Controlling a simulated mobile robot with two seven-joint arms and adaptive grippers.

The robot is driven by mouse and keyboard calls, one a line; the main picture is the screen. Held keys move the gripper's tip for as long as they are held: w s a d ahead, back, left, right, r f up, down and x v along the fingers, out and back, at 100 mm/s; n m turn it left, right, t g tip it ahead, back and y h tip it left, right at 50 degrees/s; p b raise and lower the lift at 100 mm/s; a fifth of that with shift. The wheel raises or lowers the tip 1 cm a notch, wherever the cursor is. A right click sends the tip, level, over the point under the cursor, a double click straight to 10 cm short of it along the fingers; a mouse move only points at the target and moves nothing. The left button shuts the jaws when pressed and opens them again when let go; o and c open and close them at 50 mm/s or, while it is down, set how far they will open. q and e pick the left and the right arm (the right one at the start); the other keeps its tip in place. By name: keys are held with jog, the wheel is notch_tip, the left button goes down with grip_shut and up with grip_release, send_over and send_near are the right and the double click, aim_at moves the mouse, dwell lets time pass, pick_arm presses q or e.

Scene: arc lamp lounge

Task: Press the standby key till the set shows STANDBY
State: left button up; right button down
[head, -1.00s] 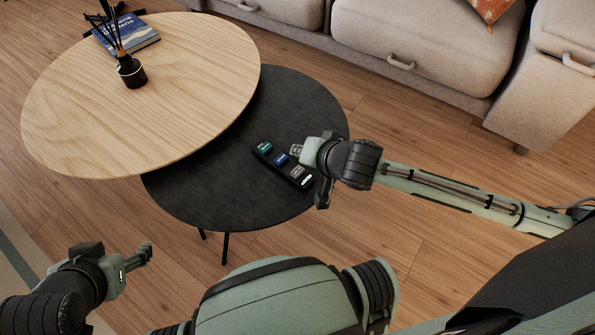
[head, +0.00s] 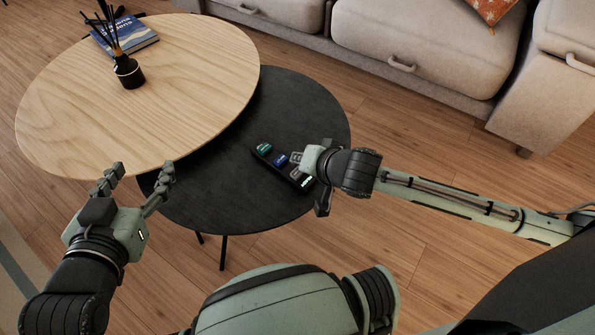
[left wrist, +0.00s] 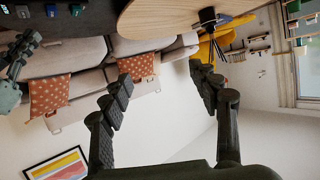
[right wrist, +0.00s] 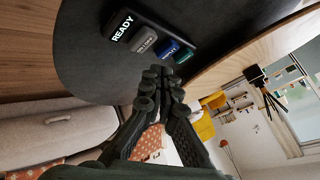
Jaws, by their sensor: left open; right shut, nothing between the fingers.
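A dark key strip (head: 262,157) lies on the black round table. In the right wrist view the strip (right wrist: 196,62) carries a lit panel reading READY (right wrist: 122,27), a grey key (right wrist: 143,39), a blue key (right wrist: 167,48) and a green key (right wrist: 183,55). The grey key's lettering is too small to read surely. My right gripper (head: 297,158) is shut and empty, its fingertips over the strip by the grey and blue keys. I cannot tell whether they touch. My left gripper (head: 143,170) is open and empty near the wooden table's front edge.
The black table (head: 215,205) sits partly under the higher wooden table (head: 190,75). A reed diffuser (head: 128,70) and a blue book (head: 130,36) stand on the wooden one. A beige sofa (head: 430,45) is behind. The black table's front is clear.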

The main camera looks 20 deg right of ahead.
aim_at(300, 174)
pick_arm(q)
jog(key=shift+t+h, duration=0.6)
jog(key=shift+t, duration=0.3)
jog(key=shift+w+d+r+b, duration=0.1)
jog(key=shift+d+r, duration=0.3)
jog(key=shift+r, duration=0.25)
jog(key=shift+w+d+r+b, duration=0.15)
jog(key=shift+d+r, duration=0.2)
jog(key=shift+r, duration=0.25)
jog(key=shift+w+d+r+b, duration=0.1)
jog(key=shift+d+r, duration=0.3)
jog(key=shift+r, duration=0.25)
pick_arm(e)
jog(key=shift+f, duration=0.85)
jog(key=shift+f, duration=0.2)
jog(key=shift+f, duration=0.25)
pick_arm(q)
jog(key=shift+f, duration=0.3)
pick_arm(e)
jog(key=shift+f, duration=0.85)
pick_arm(q)
jog(key=shift+r, duration=0.1)
pick_arm(e)
jog(key=shift+r, duration=0.1)
pick_arm(q)
jog(key=shift+r+p, duration=1.3)
jog(key=shift+r, duration=0.1)
pick_arm(e)
jog(key=shift+r, duration=1.2)
